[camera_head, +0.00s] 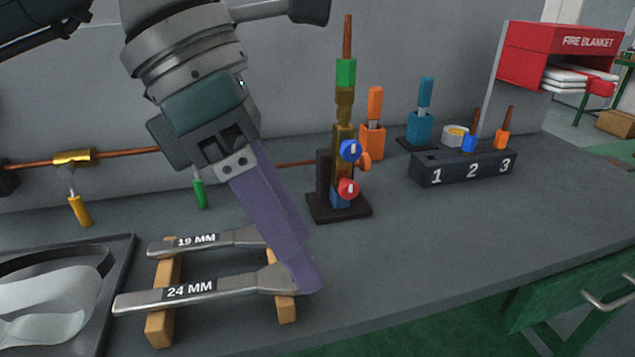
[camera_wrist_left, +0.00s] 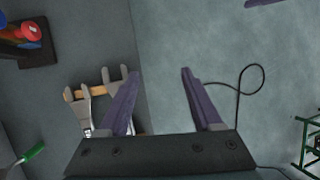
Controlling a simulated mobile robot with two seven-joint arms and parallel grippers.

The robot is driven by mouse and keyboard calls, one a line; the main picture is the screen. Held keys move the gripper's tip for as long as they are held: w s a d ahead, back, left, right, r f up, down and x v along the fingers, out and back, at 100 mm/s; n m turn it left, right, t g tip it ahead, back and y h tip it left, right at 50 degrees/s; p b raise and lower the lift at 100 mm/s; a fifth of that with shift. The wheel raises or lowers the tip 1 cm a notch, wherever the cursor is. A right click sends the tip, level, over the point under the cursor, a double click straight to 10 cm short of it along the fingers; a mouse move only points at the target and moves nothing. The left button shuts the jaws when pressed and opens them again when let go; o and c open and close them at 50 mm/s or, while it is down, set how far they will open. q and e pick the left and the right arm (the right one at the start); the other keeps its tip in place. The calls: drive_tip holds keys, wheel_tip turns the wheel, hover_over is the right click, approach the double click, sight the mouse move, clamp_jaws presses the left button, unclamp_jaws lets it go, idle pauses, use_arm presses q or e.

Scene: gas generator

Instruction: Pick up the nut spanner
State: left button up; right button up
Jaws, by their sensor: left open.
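Two steel spanners lie across wooden rests (camera_head: 160,325) on the bench: one marked 19 MM (camera_head: 197,241) at the back, one marked 24 MM (camera_head: 190,291) in front. Their jaw ends show in the left wrist view, the 24 MM one (camera_wrist_left: 115,80) nearer the bench edge. My left gripper (camera_head: 303,284) is open and empty. In the head view its purple finger covers part of the spanners' right ends. In the left wrist view the fingertips (camera_wrist_left: 157,73) straddle the bench edge, one finger overlapping the 24 MM spanner. A purple sliver at that view's top may be my right gripper.
A grey tray with safety goggles (camera_head: 45,300) is at the left. A burner stand (camera_head: 340,205) stands behind the spanners. A numbered block (camera_head: 465,168) is further right. Green drawers (camera_head: 570,300) are below the bench's front edge. The bench's right middle is clear.

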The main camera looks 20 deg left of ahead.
sight(214, 285)
use_arm(q)
drive_tip(key=a+f+y, duration=0.1)
drive_tip(key=a, duration=0.2)
drive_tip(key=w+a+f+y, duration=0.1)
drive_tip(key=a+y, duration=0.1)
drive_tip(key=a, duration=0.1)
drive_tip(key=a+f+y, duration=0.2)
drive_tip(key=a, duration=0.2)
drive_tip(key=shift+w+n, duration=0.3)
drive_tip(key=shift+w, duration=0.05)
drive_tip(key=f, duration=0.6)
drive_tip(key=shift+s+a, duration=0.1)
drive_tip(key=shift+a, duration=0.1)
clamp_jaws()
